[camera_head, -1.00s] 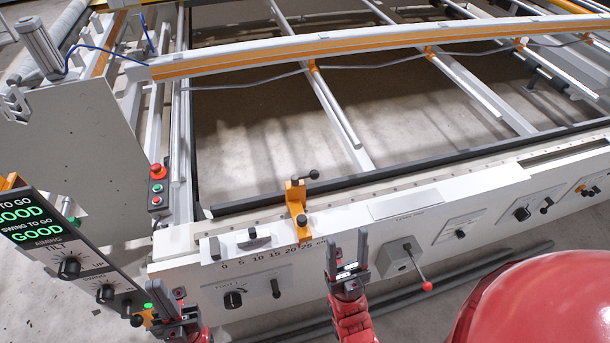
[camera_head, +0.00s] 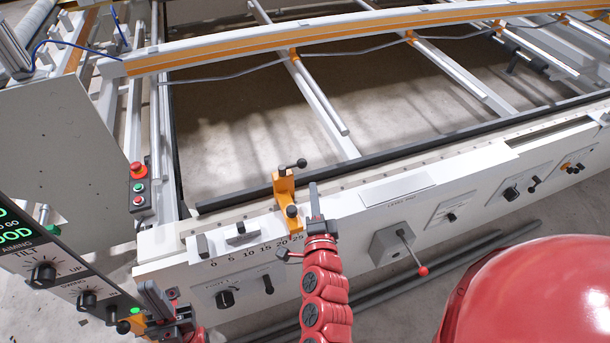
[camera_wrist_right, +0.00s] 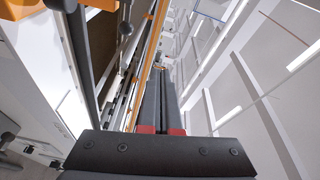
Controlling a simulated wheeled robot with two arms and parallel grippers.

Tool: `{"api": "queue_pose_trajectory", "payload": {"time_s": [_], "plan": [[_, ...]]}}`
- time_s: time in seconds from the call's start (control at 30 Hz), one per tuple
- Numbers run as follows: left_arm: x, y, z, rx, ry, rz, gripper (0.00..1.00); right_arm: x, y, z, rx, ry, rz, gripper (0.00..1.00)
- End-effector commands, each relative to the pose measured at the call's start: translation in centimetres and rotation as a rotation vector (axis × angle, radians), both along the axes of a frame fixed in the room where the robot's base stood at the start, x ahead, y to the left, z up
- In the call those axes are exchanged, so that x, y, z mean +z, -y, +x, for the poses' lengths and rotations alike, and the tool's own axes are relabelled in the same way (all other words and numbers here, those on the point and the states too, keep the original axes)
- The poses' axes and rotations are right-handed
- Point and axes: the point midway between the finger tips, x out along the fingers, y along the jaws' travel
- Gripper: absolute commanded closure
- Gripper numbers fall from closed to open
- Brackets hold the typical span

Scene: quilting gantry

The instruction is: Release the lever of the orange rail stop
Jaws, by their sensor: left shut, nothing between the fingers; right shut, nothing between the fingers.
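The orange rail stop (camera_head: 280,188) sits on the white front rail at the end of the centimetre scale. Its lever (camera_head: 298,164) has a black ball knob and points right at the top; a second dark knob (camera_head: 291,211) is at its front. My right gripper (camera_head: 314,196) is shut and empty, just right of the stop, fingers pointing away from me. Whether it touches the stop is unclear. In the right wrist view its fingers (camera_wrist_right: 160,98) are together; orange parts and a dark ball knob show at upper left. My left gripper (camera_head: 165,312) is shut and empty at lower left.
A control panel with dials (camera_head: 45,272) stands at lower left, close to my left gripper. A red-knobbed lever (camera_head: 422,270) sticks out of the front face to the right. A long orange-striped beam (camera_head: 330,45) crosses behind. An emergency-stop box (camera_head: 138,188) is at left.

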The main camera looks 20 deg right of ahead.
Motion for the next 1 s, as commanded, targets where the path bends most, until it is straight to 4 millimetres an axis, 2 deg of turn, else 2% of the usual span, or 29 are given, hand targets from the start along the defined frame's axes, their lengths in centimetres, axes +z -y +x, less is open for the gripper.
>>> {"api": "queue_pose_trajectory", "payload": {"time_s": [0.1, 0.23, 0.67, 0.87, 1.0], "plan": [[-0.4, 0.0, 0.0, 0.000, 0.000, 0.000, 1.00, -2.5, -0.1, -0.5, 0.034, -0.082, 0.127, 1.00], [-0.5, 0.0, 0.0, 0.000, 0.000, 0.000, 1.00, -4.1, -0.5, -0.9, 0.059, -0.136, 0.208, 1.00], [-0.7, 0.0, 0.0, 0.000, 0.000, 0.000, 1.00, -4.6, -0.6, -0.9, 0.065, -0.151, 0.232, 1.00], [-2.6, 0.0, 0.0, 0.000, 0.000, 0.000, 1.00, -5.3, -0.3, 0.7, 0.062, -0.147, 0.232, 1.00], [-5.1, 0.0, 0.0, 0.000, 0.000, 0.000, 1.00, -6.0, 0.1, 2.8, 0.061, -0.143, 0.232, 1.00]]}}
